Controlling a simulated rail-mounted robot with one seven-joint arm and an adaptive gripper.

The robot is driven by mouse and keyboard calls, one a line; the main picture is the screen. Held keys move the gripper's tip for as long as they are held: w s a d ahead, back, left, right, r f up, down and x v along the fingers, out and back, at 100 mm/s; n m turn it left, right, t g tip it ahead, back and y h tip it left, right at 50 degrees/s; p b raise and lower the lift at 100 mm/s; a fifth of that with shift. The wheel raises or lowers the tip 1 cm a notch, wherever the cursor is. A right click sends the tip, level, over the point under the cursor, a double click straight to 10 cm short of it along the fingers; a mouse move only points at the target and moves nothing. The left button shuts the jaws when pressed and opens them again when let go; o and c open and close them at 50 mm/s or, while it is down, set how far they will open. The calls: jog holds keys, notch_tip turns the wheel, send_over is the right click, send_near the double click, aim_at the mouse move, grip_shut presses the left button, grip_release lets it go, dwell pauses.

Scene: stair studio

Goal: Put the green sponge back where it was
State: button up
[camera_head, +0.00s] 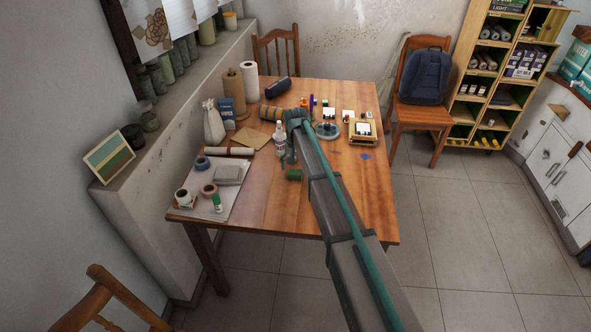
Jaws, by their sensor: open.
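A small green block (294,174), which looks like the green sponge, lies on the wooden table (262,206) just left of my arm. It is small in the picture, so its exact shape is hard to tell. My gripper (286,162) points down above the table from the end of my arm, a little behind and left of the green block. It is open and I see nothing held in it. Its fingertips are small and partly merge with a clear white-labelled bottle (280,138) beside them. My arm hides part of the table's middle and right.
A pale tray or mat (240,199) at the front left holds tape rolls, a grey block and a glue stick. Paper rolls (249,82), a white sack (213,122) and a brown envelope (249,138) stand or lie behind. Small items crowd the back right.

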aim_at(296, 169)
notch_tip(296, 169, up, 11)
jog(key=b, duration=0.2)
jog(key=shift+b, duration=0.3)
